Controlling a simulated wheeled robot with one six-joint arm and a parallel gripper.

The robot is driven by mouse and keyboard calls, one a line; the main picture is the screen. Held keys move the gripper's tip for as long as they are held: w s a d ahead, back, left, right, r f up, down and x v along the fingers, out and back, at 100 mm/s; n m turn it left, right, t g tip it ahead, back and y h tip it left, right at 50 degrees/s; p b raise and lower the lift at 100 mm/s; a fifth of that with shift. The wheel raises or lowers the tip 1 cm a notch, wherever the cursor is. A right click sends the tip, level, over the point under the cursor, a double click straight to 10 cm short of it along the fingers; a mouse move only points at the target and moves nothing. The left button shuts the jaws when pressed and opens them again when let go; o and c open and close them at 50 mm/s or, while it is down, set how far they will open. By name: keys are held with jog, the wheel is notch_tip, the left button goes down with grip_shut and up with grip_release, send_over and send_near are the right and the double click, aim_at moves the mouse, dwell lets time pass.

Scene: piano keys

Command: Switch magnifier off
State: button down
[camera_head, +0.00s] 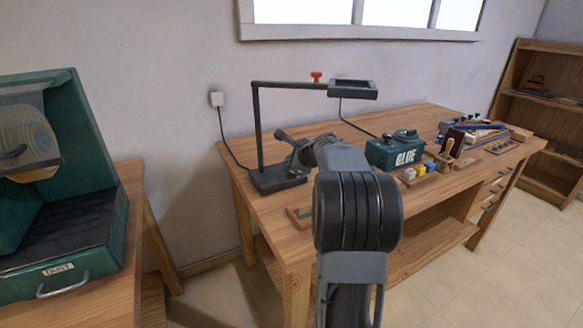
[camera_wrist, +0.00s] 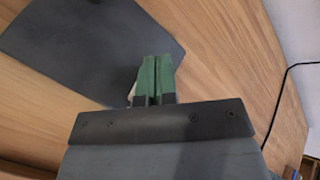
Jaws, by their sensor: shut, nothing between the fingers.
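The magnifier is a dark stand with an upright post (camera_head: 258,125), a horizontal arm and a rectangular head (camera_head: 352,90). A red knob (camera_head: 317,77) sits on top of its arm. Its flat base (camera_head: 272,181) lies on the workbench and also shows as a dark plate in the wrist view (camera_wrist: 85,45). My gripper (camera_head: 289,143) is close to the base, right of the post. In the wrist view its green fingers (camera_wrist: 156,80) are shut together and empty, over the base's edge. A small pale thing beside the left finger is mostly hidden.
The wooden workbench (camera_head: 420,115) holds a green glue box (camera_head: 392,153), small colored pots (camera_head: 418,172) and tools at the right. A black cord (camera_head: 233,152) runs from the wall socket (camera_head: 216,99) to the magnifier base. A green dust machine (camera_head: 60,255) stands at the left.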

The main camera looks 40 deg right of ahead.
jog(key=shift+s+r+p, duration=0.1)
jog(key=shift+r+p, duration=0.45)
jog(key=shift+r, duration=0.2)
jog(key=r+p, duration=0.3)
jog(key=s+r+p, duration=0.1)
jog(key=r, duration=0.1)
dwell(0.7)
